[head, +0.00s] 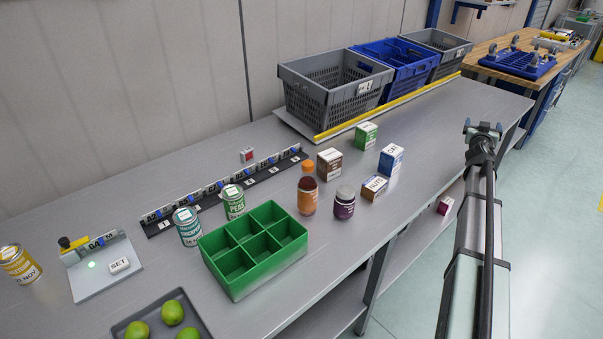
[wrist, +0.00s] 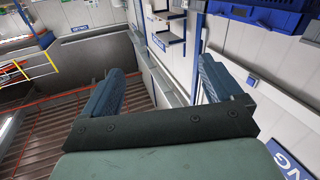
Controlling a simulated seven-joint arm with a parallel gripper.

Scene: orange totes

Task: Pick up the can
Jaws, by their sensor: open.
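Three cans stand upright on the grey bench in the head view. A yellow can (head: 19,264) is at the far left. A teal can (head: 187,227) stands behind the left corner of the green divided tray (head: 238,289), with a green peas can (head: 233,202) to its right. No can shows in the wrist view.
A scale (head: 104,268), a label rail (head: 228,190) and a tray of limes (head: 146,330) lie near the cans. Crates (head: 336,88) line the back. The bench's right front is clear.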

